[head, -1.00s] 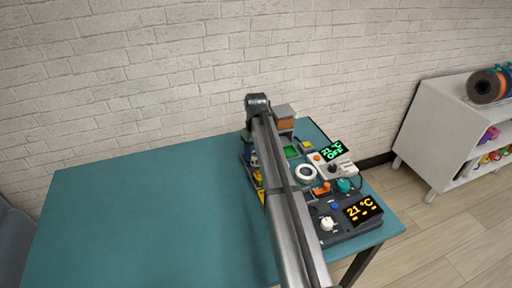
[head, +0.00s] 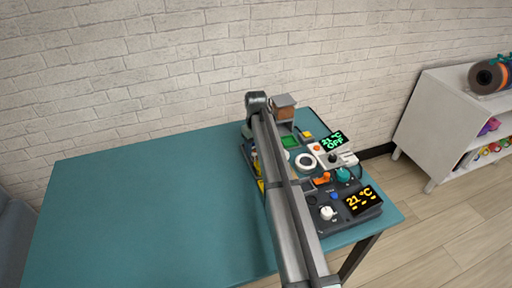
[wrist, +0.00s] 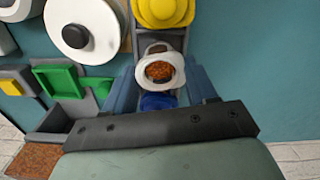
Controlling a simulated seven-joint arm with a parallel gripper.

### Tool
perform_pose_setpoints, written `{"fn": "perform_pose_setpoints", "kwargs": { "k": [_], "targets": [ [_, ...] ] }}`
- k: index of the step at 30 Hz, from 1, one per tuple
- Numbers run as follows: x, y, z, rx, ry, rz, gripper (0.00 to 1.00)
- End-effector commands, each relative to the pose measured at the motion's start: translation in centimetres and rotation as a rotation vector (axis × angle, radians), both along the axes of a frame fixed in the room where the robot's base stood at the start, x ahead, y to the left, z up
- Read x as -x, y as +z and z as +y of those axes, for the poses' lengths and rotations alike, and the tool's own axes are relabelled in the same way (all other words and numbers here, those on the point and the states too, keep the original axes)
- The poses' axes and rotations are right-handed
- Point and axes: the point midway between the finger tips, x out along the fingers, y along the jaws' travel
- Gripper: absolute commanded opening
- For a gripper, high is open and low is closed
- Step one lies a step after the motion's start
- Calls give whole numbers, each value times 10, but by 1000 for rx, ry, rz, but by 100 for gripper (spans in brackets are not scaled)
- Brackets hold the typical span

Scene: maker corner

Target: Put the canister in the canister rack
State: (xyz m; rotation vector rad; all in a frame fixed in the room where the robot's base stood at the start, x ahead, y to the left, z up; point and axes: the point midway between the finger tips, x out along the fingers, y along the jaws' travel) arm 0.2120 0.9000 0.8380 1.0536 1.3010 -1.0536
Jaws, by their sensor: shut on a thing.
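In the wrist view, a white canister (wrist: 151,57) with rusty-brown contents sits between the fingertips of my gripper (wrist: 164,72). My gripper is shut on it. The canister appears within the line of the grey rack (wrist: 172,38), between a yellow round piece (wrist: 163,10) and a blue piece (wrist: 158,101). I cannot tell whether it is fully seated or still raised. In the head view, my arm hides the gripper, the canister and most of the rack; only a yellow bit (head: 260,185) shows at its left edge.
A white roll (head: 305,162), a green tray (head: 290,141), a box with brown filling (head: 284,108) and two displays, one green (head: 334,141) and one orange (head: 362,201), crowd the right of the teal table (head: 150,215). The table's left is clear. A brick wall stands behind.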

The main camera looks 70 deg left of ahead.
Motion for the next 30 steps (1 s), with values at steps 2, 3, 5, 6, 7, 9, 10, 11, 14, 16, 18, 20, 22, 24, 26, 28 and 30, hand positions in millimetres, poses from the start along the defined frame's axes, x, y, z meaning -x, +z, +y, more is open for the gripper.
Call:
{"fn": "perform_pose_setpoints", "kwargs": {
  "k": [2, 3, 5, 6, 7, 9, 10, 11, 14, 16, 18, 20, 22, 24, 26, 28, 30],
  "targets": [
    [0, 0, 0, 0, 0, 0, 25],
    [0, 0, 0, 0, 0, 0, 25],
    [0, -1, 0, 0, 0, 0, 25],
    [0, -2, 0, 0, 0, 0, 25],
    [0, -2, 0, 0, 0, 0, 25],
    [0, -4, 0, 0, 0, 0, 25],
    [0, -4, 0, 0, 0, 0, 25],
    [0, -5, 0, 0, 0, 0, 25],
    [0, -7, 0, 0, 0, 0, 25],
    [0, -8, 0, 0, 0, 0, 25],
    [0, -10, 0, 0, 0, 0, 25],
    [0, -10, 0, -1, 0, 0, 60],
    [0, -10, 0, -1, 0, 0, 66],
    [0, -10, 0, 0, 0, 0, 73],
    [0, -10, 0, 0, 0, 0, 79],
    [0, -10, 0, 0, 0, 0, 85],
    [0, -10, 0, 0, 0, 0, 86]
  ]
}}
